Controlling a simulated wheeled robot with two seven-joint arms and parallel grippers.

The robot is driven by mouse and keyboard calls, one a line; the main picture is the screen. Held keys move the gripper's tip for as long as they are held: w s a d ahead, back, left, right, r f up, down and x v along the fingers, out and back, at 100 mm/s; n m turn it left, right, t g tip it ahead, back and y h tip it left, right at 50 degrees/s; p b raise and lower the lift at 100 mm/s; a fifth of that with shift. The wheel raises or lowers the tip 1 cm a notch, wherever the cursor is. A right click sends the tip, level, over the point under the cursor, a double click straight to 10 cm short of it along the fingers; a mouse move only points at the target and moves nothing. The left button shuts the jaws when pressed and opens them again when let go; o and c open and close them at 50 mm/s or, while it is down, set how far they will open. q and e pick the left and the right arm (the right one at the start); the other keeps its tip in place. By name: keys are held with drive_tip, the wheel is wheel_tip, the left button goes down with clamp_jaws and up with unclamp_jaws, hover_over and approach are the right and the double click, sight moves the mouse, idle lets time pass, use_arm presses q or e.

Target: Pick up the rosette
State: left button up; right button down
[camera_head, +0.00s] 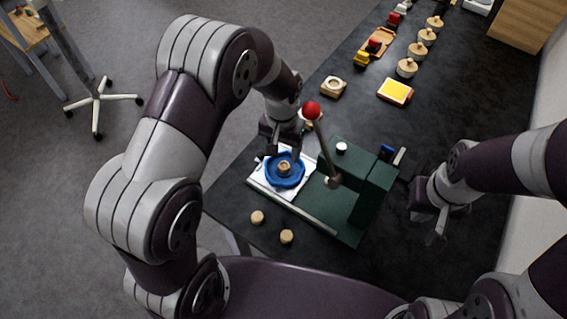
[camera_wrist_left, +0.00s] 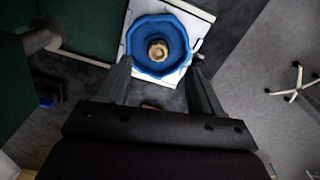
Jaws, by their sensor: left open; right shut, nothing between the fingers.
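The rosette (camera_head: 284,168) is a small tan piece that looks lobed. It lies in the middle of a round blue dish (camera_head: 271,181) on a white plate beside the green press. It also shows in the left wrist view (camera_wrist_left: 158,50), inside the blue dish (camera_wrist_left: 141,35). My left gripper (camera_head: 285,153) is open and empty, above the far side of the dish. In its wrist view, the fingers (camera_wrist_left: 160,66) stand apart, with the dish beyond and between them. My right gripper (camera_head: 437,226) is shut and empty, to the right of the press.
The green press (camera_head: 372,190) has a lever with a red ball (camera_head: 311,110) close beside my left gripper. Two wooden discs (camera_head: 257,217) (camera_head: 287,236) lie in front. A yellow pad (camera_head: 395,92) and several wooden-handled stamps stand farther back on the dark table.

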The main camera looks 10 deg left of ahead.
sight(284, 165)
use_arm(q)
drive_tip(key=f, duration=0.1)
drive_tip(key=w+f, duration=0.1)
drive_tip(key=f+p, duration=0.1)
drive_tip(key=f, duration=0.1)
drive_tip(key=shift+w+d, duration=0.1)
drive_tip(key=shift+w, duration=0.15)
wheel_tip(284, 165, down, 4)
drive_tip(key=shift+s+d+r+p, duration=0.1)
drive_tip(key=shift+r+p, duration=0.05)
drive_tip(key=shift+p, duration=0.3)
drive_tip(key=c, duration=1.1)
drive_tip(key=shift+c, duration=0.2)
use_arm(e)
drive_tip(key=shift+w+d+r, duration=0.1)
drive_tip(key=shift+w+r, duration=0.25)
drive_tip(key=shift+r, duration=0.5)
